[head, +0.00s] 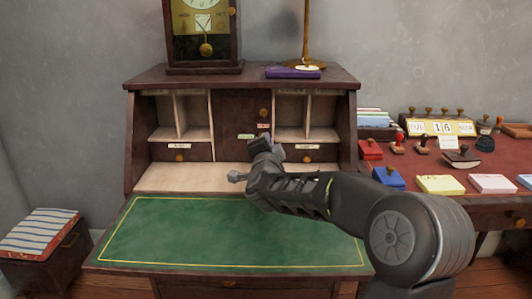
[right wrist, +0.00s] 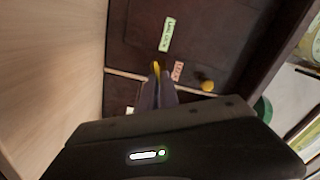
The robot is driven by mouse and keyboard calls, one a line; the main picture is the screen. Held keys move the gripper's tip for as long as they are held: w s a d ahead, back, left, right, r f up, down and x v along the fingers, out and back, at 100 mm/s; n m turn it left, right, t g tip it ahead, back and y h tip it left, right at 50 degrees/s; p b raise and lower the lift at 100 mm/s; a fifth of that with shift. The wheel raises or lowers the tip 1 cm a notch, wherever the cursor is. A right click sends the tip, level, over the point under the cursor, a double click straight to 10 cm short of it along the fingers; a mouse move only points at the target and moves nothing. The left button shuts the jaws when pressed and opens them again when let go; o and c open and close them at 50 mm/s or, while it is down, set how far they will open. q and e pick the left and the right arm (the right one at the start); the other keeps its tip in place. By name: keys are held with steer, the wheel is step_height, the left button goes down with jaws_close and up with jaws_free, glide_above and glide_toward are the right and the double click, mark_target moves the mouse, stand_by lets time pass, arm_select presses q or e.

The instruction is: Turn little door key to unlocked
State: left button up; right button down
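The little door (head: 235,108) is a dark wood panel in the middle of the desk's upper part, with a brass knob (head: 264,113). It fills much of the right wrist view (right wrist: 215,45), where the knob (right wrist: 208,86) is right of the fingers. A green label (right wrist: 167,35) and a reddish label (right wrist: 177,70) are on the door near the key. The small brass key (right wrist: 156,68) shows at the tips of my right gripper (right wrist: 158,82), whose fingers are close together around it. In the head view my right gripper (head: 262,147) hides the key. My left gripper is out of view.
Pigeonholes (head: 180,115) and small drawers flank the door. A green writing mat (head: 190,230) lies clear below. Stamps and pads (head: 440,184) cover the side table at right.

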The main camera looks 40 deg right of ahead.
steer(key=m+b, duration=0.2)
steer(key=shift+f+m+b, duration=0.35)
steer(key=shift+f+m, duration=0.05)
arm_select(q)
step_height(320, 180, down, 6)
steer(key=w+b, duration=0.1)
steer(key=b, duration=0.1)
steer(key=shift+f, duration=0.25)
arm_select(e)
steer(key=shift+m, duration=1.4)
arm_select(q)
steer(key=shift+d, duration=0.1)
arm_select(e)
steer(key=c, duration=1.6)
jaws_free()
steer(key=shift+s+r, duration=0.1)
steer(key=p+v, duration=0.1)
steer(key=v, duration=0.5)
steer(key=shift+s+a, duration=0.2)
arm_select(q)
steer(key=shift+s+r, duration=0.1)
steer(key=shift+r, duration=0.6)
arm_select(e)
steer(key=shift+s+a, duration=0.35)
steer(key=shift+s, duration=0.1)
